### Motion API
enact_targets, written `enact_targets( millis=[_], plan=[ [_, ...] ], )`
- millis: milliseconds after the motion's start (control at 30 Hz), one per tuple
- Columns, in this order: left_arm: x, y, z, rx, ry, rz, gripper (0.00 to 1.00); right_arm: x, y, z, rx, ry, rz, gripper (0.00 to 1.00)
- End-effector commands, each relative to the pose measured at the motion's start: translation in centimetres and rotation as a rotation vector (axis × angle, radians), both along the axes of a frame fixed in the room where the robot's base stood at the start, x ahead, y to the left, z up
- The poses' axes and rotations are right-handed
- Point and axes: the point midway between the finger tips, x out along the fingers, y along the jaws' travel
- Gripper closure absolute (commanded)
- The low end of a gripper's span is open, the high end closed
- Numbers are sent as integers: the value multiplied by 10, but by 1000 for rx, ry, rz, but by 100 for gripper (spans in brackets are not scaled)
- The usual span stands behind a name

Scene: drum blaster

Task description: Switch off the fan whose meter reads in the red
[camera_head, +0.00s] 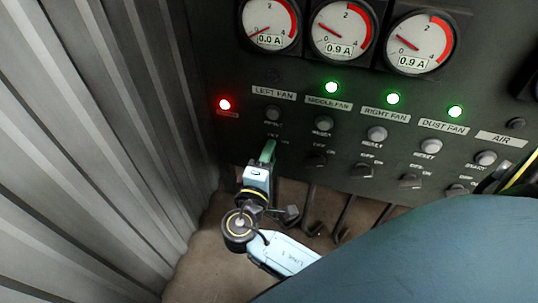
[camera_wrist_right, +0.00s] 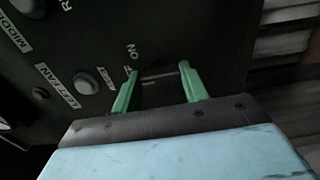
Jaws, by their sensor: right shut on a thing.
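Three round meters with red arcs show at the top of the head view. The left meter (camera_head: 269,22) reads 0.0 A, the middle meter (camera_head: 342,30) 0.9 A and the right meter (camera_head: 419,43) 0.9 A. No needle is in the red. Green lamps glow over MIDDLE FAN (camera_head: 331,87), RIGHT FAN (camera_head: 393,98) and DUST FAN (camera_head: 455,111); none shows lit over the LEFT FAN label (camera_head: 273,95). My right gripper (camera_head: 267,150), with green fingers (camera_wrist_right: 158,86), is shut on the dark left fan switch (camera_wrist_right: 158,73), mostly hidden between them. My left gripper is out of view.
A red lamp (camera_head: 225,104) glows left of the left fan reset button (camera_head: 273,113). The middle (camera_head: 318,160), right (camera_head: 362,170) and dust fan (camera_head: 411,181) switches stand in a row to the right. A corrugated wall (camera_head: 110,150) is close on the left.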

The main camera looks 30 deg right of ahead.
Motion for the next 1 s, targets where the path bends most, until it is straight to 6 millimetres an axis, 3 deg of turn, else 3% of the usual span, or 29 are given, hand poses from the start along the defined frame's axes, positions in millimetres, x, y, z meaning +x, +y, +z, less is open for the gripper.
enact_targets(
  millis=[300,333,500,800,1000],
  plan=[
    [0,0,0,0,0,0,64,0,1,0,-3,4,3,79],
    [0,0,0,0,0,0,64,0,1,0,-3,4,3,55],
    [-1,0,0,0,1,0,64,0,1,0,-3,3,2,35],
    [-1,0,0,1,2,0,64,-1,2,0,-1,3,1,35],
    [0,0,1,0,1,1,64,-17,21,-1,2,4,2,35]
  ],
)
